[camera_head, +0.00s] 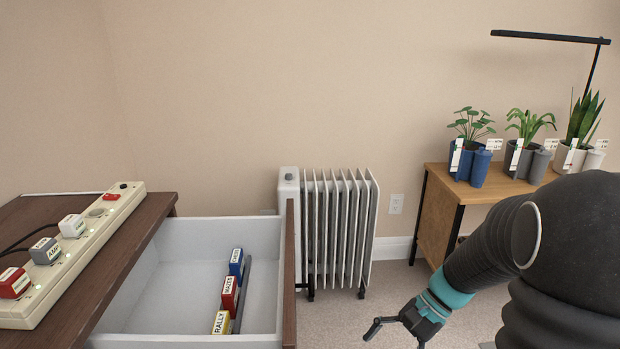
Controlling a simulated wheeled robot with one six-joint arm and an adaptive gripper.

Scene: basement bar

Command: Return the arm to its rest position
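My arm comes in from the right edge, black with a teal band near the wrist. It bends down and to the left. My gripper (395,338) is at the bottom of the view, right of the open drawer and in front of the radiator. One dark finger reaches left and another points down to the bottom edge. The fingers look spread apart, with nothing seen between them. The lower finger is partly cut off by the frame edge.
An open white drawer (185,275) holds blue, red and yellow labelled blocks. A power strip (90,250) with several plugs lies on the brown cabinet top (125,262). A white radiator (340,230) stands by the wall. Potted plants and a lamp stand on a wooden table (435,215).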

